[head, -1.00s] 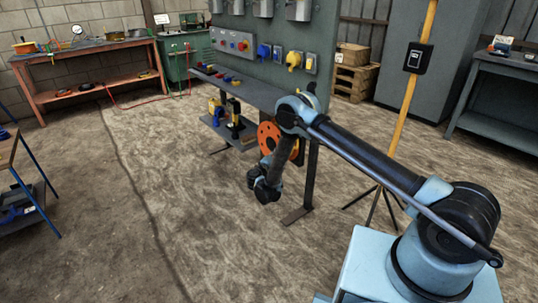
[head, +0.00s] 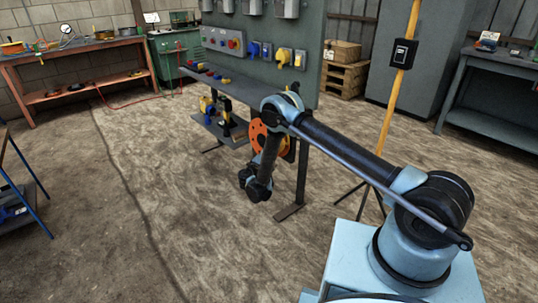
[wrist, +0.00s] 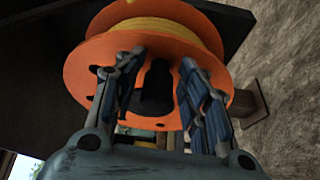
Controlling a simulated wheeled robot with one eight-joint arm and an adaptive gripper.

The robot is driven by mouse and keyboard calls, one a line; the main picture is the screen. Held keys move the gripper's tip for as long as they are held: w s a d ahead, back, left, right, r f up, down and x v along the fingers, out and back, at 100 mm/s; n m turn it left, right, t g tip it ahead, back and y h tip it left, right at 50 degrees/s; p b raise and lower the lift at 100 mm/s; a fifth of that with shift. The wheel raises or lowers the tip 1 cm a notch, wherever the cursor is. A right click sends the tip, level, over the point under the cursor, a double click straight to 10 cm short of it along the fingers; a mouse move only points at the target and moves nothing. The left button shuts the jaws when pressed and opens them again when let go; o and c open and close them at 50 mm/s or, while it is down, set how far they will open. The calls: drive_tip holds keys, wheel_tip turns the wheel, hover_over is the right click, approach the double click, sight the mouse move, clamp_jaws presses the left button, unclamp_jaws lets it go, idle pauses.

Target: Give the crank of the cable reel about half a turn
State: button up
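The cable reel (head: 257,135) shows in the head view as an orange disc at the panel stand, partly behind my arm. In the wrist view its orange flange (wrist: 85,65) and wound yellow cable (wrist: 165,12) fill the upper middle. A black crank handle (wrist: 156,90) sticks out from the reel towards the wrist camera. My gripper (wrist: 160,68) is open, with one finger on each side of the handle. Gaps show between the handle and both fingers. In the head view the fingers cannot be made out.
A grey panel stand (head: 302,185) with switches and plugs rises beside the reel, its shelf (head: 225,85) holding small parts. A yellow pole (head: 401,85) with a black box stands right of it. An orange workbench (head: 75,65) is far left. The floor in front is clear.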

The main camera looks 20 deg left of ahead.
idle(0.3)
drive_tip(key=shift+s+a, duration=0.2)
drive_tip(key=shift+s, duration=0.45)
drive_tip(key=s, duration=0.6)
drive_tip(key=shift+a+f, duration=0.15)
drive_tip(key=shift+a, duration=0.1)
drive_tip(key=shift+s, duration=0.15)
